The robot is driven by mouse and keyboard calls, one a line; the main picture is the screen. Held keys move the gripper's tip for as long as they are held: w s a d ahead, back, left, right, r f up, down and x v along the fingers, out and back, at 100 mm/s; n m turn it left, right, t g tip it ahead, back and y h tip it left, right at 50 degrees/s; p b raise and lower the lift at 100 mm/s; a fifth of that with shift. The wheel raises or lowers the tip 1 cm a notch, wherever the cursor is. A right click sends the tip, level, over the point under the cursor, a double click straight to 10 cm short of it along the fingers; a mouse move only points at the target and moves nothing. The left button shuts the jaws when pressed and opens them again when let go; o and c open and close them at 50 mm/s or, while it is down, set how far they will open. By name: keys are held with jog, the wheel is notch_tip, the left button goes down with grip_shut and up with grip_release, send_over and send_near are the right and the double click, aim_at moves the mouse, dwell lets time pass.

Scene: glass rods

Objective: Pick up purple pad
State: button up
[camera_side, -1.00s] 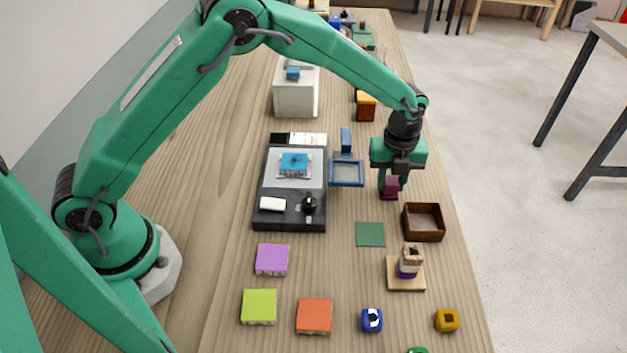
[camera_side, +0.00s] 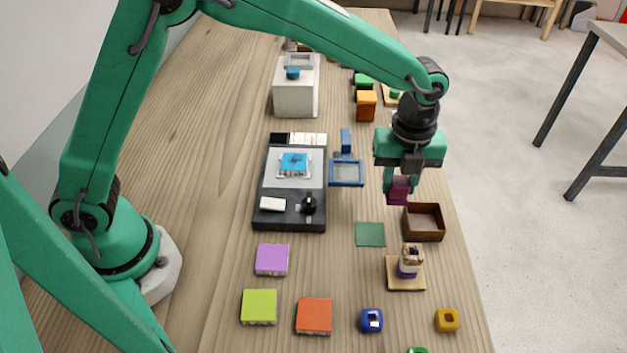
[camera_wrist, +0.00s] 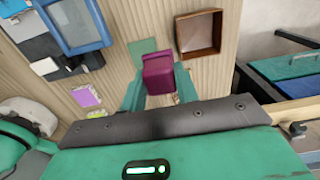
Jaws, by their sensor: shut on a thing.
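The purple pad (camera_side: 272,260) lies flat on the wooden table, left of the green square and below the dark device in the side view. It also shows small at the left in the wrist view (camera_wrist: 87,96). My gripper (camera_side: 398,194) is well away from it, up and to the right. In the wrist view my gripper (camera_wrist: 158,92) is shut on a maroon block (camera_wrist: 160,72), with a finger on each side. The maroon block (camera_side: 398,190) hangs above the table, just behind the brown box.
The open brown box (camera_side: 424,222) stands close to the held block. A green square (camera_side: 370,234) lies left of it. A lime pad (camera_side: 259,307) and an orange pad (camera_side: 314,316) lie near the purple pad. The dark device (camera_side: 275,219) and blue frame (camera_side: 347,173) stand behind.

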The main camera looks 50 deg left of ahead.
jog(key=shift+s+d+r, duration=0.6)
jog(key=shift+s+d, duration=0.05)
jog(key=shift+s, duration=0.25)
jog(key=o, duration=0.3)
jog(key=shift+c, duration=1.1)
notch_tip(320, 180, up, 7)
send_over(398, 187)
jog(key=shift+r, duration=0.1)
jog(key=s+a, duration=0.2)
jog(key=a, duration=1.2)
jog(key=s+a, duration=0.3)
jog(key=a, duration=1.1)
jog(key=shift+w+d+f, duration=0.1)
jog(key=shift+d+f, duration=0.05)
jog(key=shift+f, duration=1.2)
jog(key=shift+w+d+f, duration=0.1)
jog(key=shift+f, duration=1.2)
